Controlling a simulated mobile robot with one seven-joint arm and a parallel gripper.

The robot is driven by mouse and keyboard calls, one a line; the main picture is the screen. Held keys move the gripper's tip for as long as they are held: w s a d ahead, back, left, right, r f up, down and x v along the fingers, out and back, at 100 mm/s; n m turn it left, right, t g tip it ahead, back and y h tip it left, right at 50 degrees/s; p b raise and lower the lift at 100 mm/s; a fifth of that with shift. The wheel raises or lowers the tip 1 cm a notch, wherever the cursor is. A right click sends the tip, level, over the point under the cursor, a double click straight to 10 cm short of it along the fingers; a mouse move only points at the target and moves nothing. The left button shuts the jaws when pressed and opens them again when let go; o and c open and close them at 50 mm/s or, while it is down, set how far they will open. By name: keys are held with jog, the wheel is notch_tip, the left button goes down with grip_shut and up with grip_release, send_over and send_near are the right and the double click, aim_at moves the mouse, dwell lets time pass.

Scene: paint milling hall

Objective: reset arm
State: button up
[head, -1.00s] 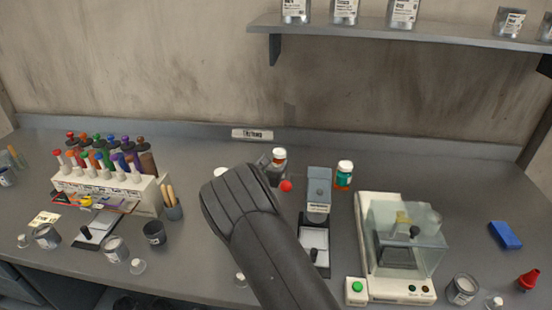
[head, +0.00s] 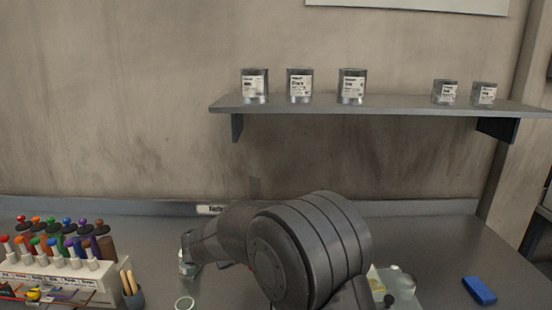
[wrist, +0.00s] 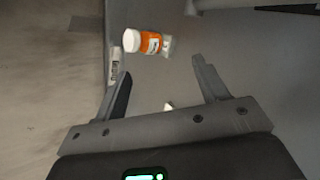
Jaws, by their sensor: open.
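My gripper (wrist: 164,82) shows in the wrist view with its two fingers spread wide and nothing between the tips. A bottle with an orange label and white cap (wrist: 148,42) lies beyond the fingertips in that view, apart from them. A small pale object (wrist: 168,106) shows between the fingers, too little of it to name. In the head view my dark arm is bent across the middle of the bench, and its gripper is hidden behind the arm.
A shelf (head: 380,107) with several cans (head: 352,86) hangs on the wall above the bench. A rack of coloured droppers (head: 60,270) and a dark cup with wooden sticks (head: 133,296) stand left. A blue block (head: 479,290) lies right. A small jar (head: 188,262) is beside my arm.

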jog(key=s+a+r+m+g+y, duration=0.2)
jog(key=s+r+m+y, duration=0.15)
jog(key=s+r, duration=0.7)
jog(key=s+d+r+m+g+h, duration=0.1)
jog(key=s+d+m, duration=0.45)
jog(key=d, duration=0.45)
jog(key=s+d+r+m+g+h, duration=0.15)
jog(key=s+d+m, duration=0.35)
jog(key=d, duration=0.5)
jog(key=s+d+f+m+y, duration=0.1)
jog(key=s+d+m, duration=0.2)
jog(key=s, duration=0.5)
jog(key=s+d+f+m+y, duration=0.1)
jog(key=s+d+m, duration=0.3)
jog(key=s+d, duration=0.2)
jog(key=shift+s+d+f+y, duration=0.2)
jog(key=shift+s+f+y, duration=0.15)
jog(key=shift+s, duration=0.5)
